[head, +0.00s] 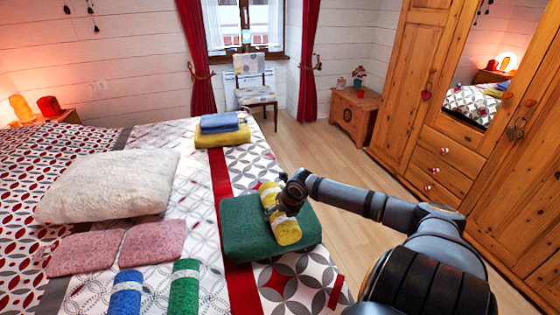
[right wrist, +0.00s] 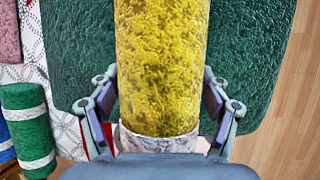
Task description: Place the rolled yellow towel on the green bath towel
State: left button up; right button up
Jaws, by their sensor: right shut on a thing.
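The rolled yellow towel (head: 287,232) has a pale band and lies lengthwise over the folded green bath towel (head: 240,240) on the bed. My right gripper (head: 291,196) is shut around the roll near its middle. In the right wrist view the yellow roll (right wrist: 160,60) sits between the two fingers (right wrist: 161,108), with the green towel (right wrist: 240,50) behind it. I cannot tell whether the roll touches the green towel or hangs just above it. My left gripper is not in view.
A rolled blue towel (head: 126,294) and a rolled green towel (head: 184,288) lie at the front of the bed. Two pink folded towels (head: 152,243), a white pillow (head: 108,186) and a blue-and-yellow towel stack (head: 222,138) lie farther back. Wooden floor (head: 325,170) is clear to the right.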

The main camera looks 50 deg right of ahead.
jog(key=shift+f, duration=0.15)
jog(key=o, duration=1.3)
jog(key=shift+s+r, duration=0.1)
jog(key=shift+r, duration=0.25)
jog(key=p+v, duration=1.1)
jog(key=p, duration=0.2)
jog(key=shift+r, duration=0.1)
jog(key=shift+s+r+p, duration=0.15)
jog(key=shift+r+p, duration=0.05)
jog(key=shift+p, duration=0.4)
